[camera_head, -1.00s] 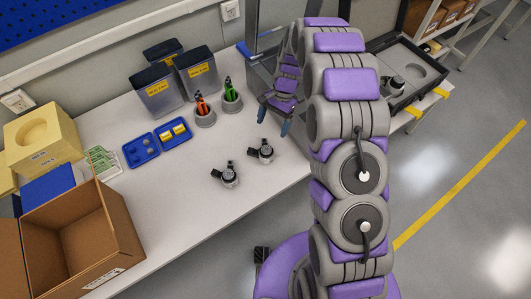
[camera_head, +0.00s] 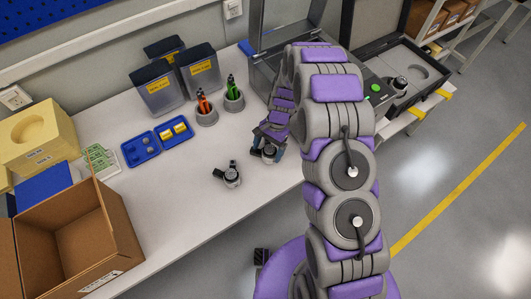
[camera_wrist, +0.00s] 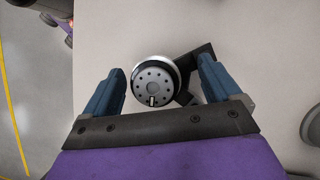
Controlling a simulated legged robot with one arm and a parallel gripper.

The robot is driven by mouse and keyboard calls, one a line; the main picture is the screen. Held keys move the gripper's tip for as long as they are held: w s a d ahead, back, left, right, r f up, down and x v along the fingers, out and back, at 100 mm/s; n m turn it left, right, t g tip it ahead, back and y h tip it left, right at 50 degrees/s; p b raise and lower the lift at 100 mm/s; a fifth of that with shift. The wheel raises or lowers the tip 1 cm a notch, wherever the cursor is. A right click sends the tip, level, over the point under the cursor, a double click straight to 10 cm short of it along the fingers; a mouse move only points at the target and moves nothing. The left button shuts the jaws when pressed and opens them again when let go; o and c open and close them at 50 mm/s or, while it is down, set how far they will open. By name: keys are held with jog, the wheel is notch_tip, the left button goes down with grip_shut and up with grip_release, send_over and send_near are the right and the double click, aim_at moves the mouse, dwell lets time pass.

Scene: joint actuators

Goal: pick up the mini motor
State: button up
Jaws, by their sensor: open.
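The fingers are open, with a visible gap on the left side. I cannot tell whether the right finger touches the bracket.
Green and orange-handled tools stand in round holders (camera_head: 207,118) behind. A blue tray (camera_head: 140,150) and an open cardboard box (camera_head: 125,225) lie left. A third motor (camera_head: 398,86) sits in the black case (camera_head: 430,72) at right. The table front is clear.

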jog(key=shift+d, duration=0.45)
jog(key=shift+c, duration=0.6)
jog(key=shift+d, duration=0.2)
jog(key=shift+c, duration=1.4)
jog(key=shift+a, duration=0.5)
jog(key=c, duration=0.7)
jog(key=shift+d, duration=0.15)
jog(key=shift+c, duration=0.6)
jog(key=shift+d+r, duration=0.1)
jog(key=shift+r, duration=0.2)
notch_tip(320, 180, up, 10)
jog(key=shift+f+p, duration=0.25)
jog(key=shift+p, duration=0.65)
